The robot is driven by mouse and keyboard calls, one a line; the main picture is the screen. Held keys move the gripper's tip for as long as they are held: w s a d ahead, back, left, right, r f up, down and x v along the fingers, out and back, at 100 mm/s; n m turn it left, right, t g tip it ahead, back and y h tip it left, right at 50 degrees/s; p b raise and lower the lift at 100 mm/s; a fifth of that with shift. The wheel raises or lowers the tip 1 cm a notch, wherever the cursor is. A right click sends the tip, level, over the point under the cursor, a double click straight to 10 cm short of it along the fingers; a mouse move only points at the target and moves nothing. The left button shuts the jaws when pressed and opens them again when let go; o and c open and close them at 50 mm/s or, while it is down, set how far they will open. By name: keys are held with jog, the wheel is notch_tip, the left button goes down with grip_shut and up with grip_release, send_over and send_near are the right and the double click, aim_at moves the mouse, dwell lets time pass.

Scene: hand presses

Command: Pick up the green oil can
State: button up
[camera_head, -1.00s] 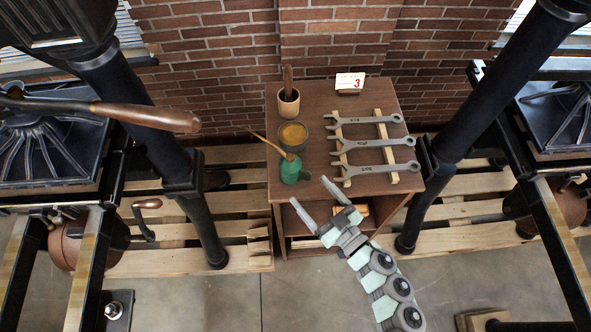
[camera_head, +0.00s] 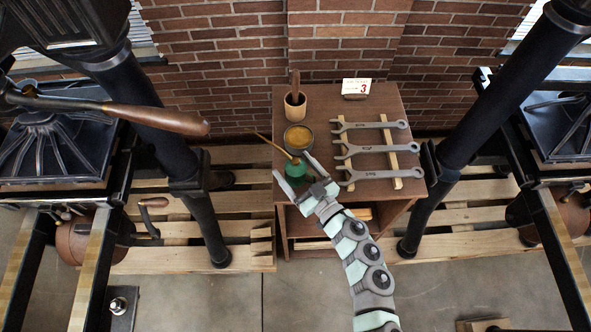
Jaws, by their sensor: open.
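The green oil can (camera_head: 296,169) stands near the front left of the small wooden table (camera_head: 345,104). Its thin brass spout (camera_head: 275,147) points up and to the left. My gripper (camera_head: 295,169) is open, its two fingers spread with one at the left and one at the right of the can. In this view the fingers overlap the can's lower part, and I cannot tell whether they touch it. The can's base is partly hidden behind my gripper.
An open tin of amber stuff (camera_head: 298,138) stands right behind the can. A cup with a wooden handle (camera_head: 295,104) is at the back left. Several wrenches (camera_head: 368,150) lie on wooden strips at the right. A number card (camera_head: 356,87) stands behind. Black presses (camera_head: 182,150) flank the table.

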jog(key=shift+c, duration=0.5)
grip_shut()
dwell(0.3)
